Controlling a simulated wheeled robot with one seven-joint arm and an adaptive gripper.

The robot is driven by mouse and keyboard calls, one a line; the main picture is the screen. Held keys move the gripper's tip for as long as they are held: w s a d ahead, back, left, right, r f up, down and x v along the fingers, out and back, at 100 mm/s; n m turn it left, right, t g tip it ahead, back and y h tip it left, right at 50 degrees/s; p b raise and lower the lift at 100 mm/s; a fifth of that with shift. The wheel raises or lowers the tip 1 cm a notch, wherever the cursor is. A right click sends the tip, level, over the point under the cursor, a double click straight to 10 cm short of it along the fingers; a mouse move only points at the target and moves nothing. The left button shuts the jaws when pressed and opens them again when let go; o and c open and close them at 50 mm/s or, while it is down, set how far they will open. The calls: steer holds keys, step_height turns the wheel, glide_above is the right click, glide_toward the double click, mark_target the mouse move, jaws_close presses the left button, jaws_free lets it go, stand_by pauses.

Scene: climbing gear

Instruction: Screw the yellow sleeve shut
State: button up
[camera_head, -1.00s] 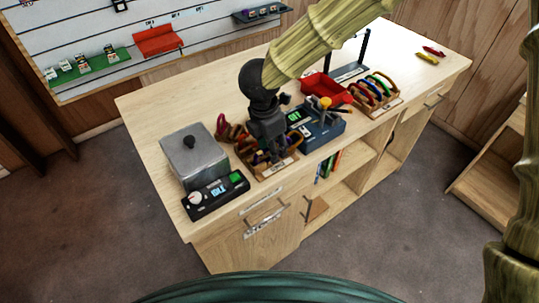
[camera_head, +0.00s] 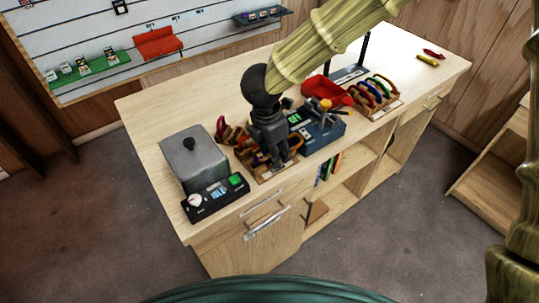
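My gripper (camera_head: 277,160) is dark and points down over a wooden rack (camera_head: 264,178) of coloured carabiners near the front edge of the bench. Its fingers are small and dark against the rack, so I cannot tell whether they are open or shut on something. An orange-yellow curved piece (camera_head: 295,143) shows just right of the gripper, and a red one (camera_head: 221,127) stands at the rack's left. I cannot make out a yellow sleeve; the gripper hides part of the rack.
A grey lidded box (camera_head: 193,158) and a black control unit (camera_head: 216,198) stand left of the rack. A blue device (camera_head: 322,133) stands close on the right. Beyond are a red tray (camera_head: 325,90) and another carabiner rack (camera_head: 377,96). The bench's back left is clear.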

steer(key=shift+s+d, duration=0.2)
steer(key=shift+s, duration=0.1)
steer(key=shift+r+p, duration=1.05)
steer(key=shift+r, duration=0.35)
steer(key=shift+w, duration=0.1)
stand_by(0.4)
steer(key=shift+w+a+p, duration=0.3)
steer(key=shift+w+a, duration=0.15)
steer(key=shift+w, duration=0.1)
steer(key=shift+d+f+b, duration=0.1)
steer(key=shift+f+b, duration=0.85)
steer(key=shift+f, duration=0.5)
steer(key=shift+s+d, duration=0.4)
steer(key=shift+s, duration=0.2)
